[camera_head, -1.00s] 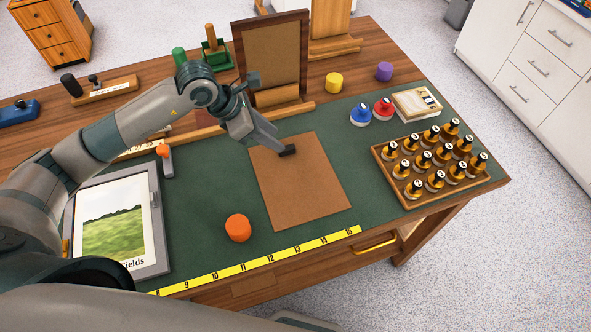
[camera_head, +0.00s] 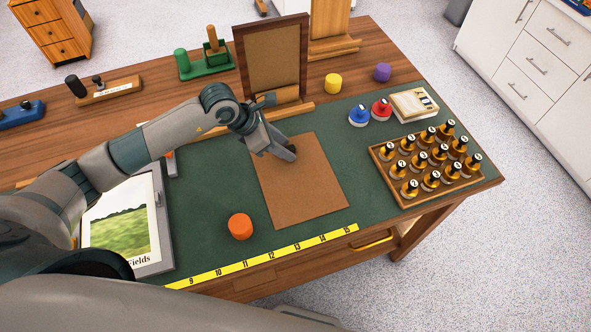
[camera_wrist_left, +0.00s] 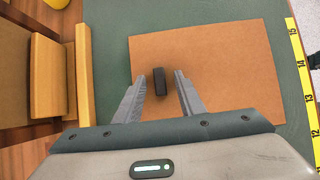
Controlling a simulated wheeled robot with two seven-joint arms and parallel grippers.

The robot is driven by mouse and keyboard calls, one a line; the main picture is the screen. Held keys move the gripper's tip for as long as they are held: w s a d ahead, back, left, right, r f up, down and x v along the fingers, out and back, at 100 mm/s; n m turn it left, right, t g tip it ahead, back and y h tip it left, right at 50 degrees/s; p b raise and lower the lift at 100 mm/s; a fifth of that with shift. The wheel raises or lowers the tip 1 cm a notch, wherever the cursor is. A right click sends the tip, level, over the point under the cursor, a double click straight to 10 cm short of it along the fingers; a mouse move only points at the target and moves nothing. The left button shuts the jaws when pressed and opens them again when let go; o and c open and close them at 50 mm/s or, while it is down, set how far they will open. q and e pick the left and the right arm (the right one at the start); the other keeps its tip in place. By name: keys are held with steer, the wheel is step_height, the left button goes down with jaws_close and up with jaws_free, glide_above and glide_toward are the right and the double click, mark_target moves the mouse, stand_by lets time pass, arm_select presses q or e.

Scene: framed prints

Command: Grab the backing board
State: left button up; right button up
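The backing board (camera_head: 298,190) is a flat brown rectangle lying on the green mat, with a small black block-like handle (camera_head: 291,149) near its far edge. It also fills much of the left wrist view (camera_wrist_left: 225,70). My left gripper (camera_head: 283,152) is over the far part of the board at the handle. In the left wrist view my left gripper (camera_wrist_left: 162,82) is open, its two fingers on either side of the black handle (camera_wrist_left: 160,81), with gaps showing between handle and fingers. My right gripper is not in view.
An upright wooden frame (camera_head: 240,60) stands just behind the board. A framed landscape print (camera_head: 120,225) lies at left under my arm. An orange cylinder (camera_head: 240,226) sits left of the board. A bottle tray (camera_head: 381,170) and blue and red knobs (camera_head: 359,115) are at right.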

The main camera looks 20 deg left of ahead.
arm_select(q)
steer(key=shift+c, duration=0.6)
jaws_close()
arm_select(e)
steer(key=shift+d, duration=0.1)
